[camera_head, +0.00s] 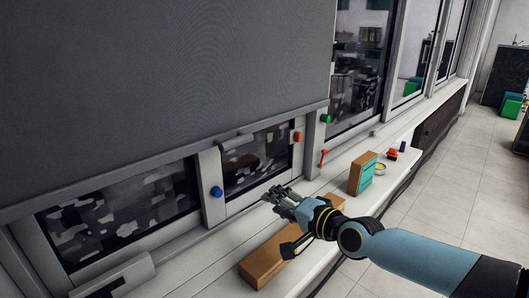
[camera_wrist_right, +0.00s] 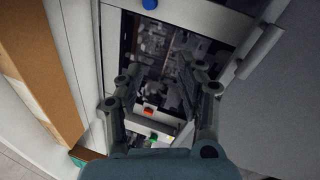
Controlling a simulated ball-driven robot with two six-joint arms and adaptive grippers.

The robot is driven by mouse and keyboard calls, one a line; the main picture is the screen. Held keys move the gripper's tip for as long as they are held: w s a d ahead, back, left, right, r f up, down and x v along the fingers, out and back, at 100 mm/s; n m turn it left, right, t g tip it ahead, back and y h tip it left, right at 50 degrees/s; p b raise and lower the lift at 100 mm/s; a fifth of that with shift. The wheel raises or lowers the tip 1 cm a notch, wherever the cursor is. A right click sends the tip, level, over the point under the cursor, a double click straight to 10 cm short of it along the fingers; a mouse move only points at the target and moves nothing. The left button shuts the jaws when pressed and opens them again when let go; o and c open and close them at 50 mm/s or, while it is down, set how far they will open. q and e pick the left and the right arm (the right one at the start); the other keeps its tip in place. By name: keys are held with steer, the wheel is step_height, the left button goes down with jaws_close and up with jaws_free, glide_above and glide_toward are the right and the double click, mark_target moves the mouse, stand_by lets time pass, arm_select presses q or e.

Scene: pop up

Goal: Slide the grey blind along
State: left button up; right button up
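The grey blind (camera_head: 165,85) covers the upper left of the window in the head view. It ends in a slanting bottom bar with a short grey handle (camera_head: 236,142) near its right part. In the right wrist view the blind (camera_wrist_right: 285,100) fills the right side. My right gripper (camera_head: 277,198) is below and to the right of the handle, in front of the window's lower frame, apart from the blind. In the wrist view its two fingers (camera_wrist_right: 157,72) are spread with nothing between them. My left gripper is not in view.
A blue knob (camera_head: 216,192), a red knob (camera_head: 297,136) and a green knob (camera_head: 326,118) sit on the window frame. A wooden block (camera_head: 262,262) lies on the white sill under my right arm. A teal-faced box (camera_head: 362,174) and small items stand farther along.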

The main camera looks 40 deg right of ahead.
mark_target(240, 143)
step_height(240, 143, up, 13)
steer(key=w+a+m+t+y, duration=0.1)
steer(key=w+a+m+t, duration=0.1)
steer(key=m+t, duration=0.1)
steer(key=w, duration=0.2)
steer(key=w+b, duration=0.1)
steer(key=w, duration=0.5)
steer(key=shift+a+f+b, duration=0.35)
steer(key=shift+a+b, duration=0.05)
steer(key=shift+w, duration=0.25)
steer(key=shift+c, duration=0.5)
steer(key=shift+r+n, duration=0.1)
steer(key=shift+n, duration=0.2)
jaws_close()
